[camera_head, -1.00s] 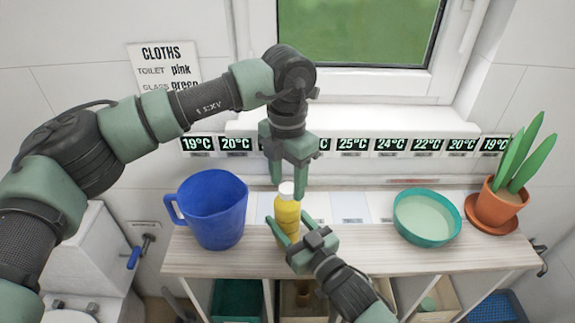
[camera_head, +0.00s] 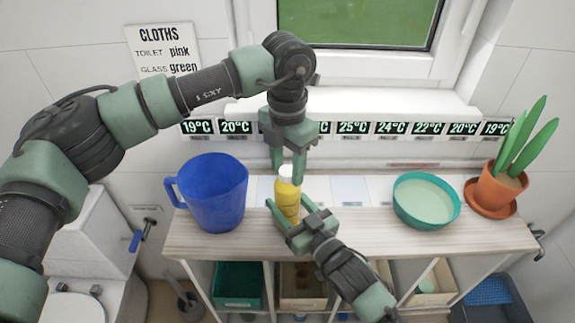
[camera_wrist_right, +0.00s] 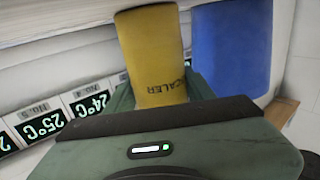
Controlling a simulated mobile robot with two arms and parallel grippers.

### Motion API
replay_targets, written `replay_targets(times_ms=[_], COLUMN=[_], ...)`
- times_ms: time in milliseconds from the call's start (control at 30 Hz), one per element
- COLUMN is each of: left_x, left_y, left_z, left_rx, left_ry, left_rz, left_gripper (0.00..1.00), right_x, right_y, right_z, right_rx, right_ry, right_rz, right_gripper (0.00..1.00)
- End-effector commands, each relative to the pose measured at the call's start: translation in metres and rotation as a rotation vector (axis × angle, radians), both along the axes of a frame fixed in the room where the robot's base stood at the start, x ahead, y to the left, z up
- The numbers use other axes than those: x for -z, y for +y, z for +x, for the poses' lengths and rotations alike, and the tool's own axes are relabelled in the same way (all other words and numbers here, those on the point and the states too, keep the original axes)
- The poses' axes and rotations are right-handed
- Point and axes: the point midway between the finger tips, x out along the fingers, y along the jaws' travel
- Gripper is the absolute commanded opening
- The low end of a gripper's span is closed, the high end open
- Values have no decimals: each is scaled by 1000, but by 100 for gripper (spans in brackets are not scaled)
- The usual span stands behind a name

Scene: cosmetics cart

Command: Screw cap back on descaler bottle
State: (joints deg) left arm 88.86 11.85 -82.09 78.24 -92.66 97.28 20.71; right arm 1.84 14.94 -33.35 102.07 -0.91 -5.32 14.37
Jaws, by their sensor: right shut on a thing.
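The yellow descaler bottle (camera_head: 287,195) stands upright on the wooden counter, its lettering partly visible in the right wrist view (camera_wrist_right: 153,55). A white cap (camera_head: 286,172) shows on its top; I cannot tell how tightly it sits. My left gripper (camera_head: 287,168) points down from above, its fingers apart on either side of the cap, with a small gap visible. My right gripper (camera_head: 290,212) comes from the front and is shut on the bottle's body. Its fingers hide the bottle's lower part.
A blue jug (camera_head: 212,195) stands left of the bottle. A teal bowl (camera_head: 426,215) and a potted plant (camera_head: 500,190) stand to the right. A row of temperature displays (camera_head: 352,128) runs behind. Bins (camera_head: 302,301) sit under the counter (camera_head: 345,240). Counter between bottle and bowl is clear.

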Motion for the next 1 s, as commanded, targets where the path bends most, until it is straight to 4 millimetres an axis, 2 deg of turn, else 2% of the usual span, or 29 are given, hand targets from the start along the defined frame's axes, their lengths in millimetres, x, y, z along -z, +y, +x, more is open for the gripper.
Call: replay_targets(times_ms=[333, 467, 800, 1000], left_x=[-1, -10, -78, -109], left_y=[0, 0, 0, 0], left_z=[0, 1, 1, 1], left_rx=[0, 0, 0, -1], left_ry=[0, -1, -4, -2], left_rz=[0, 0, 0, -1], left_gripper=[57, 57, 57, 57], right_x=[0, 0, 0, 0], right_y=[0, 0, 0, 0], right_z=[0, 0, 0, 0], right_rx=[0, 0, 0, 0], right_ry=[0, 1, 1, 1], right_rz=[0, -1, -1, -1], right_gripper=[0, 0, 0, 0])
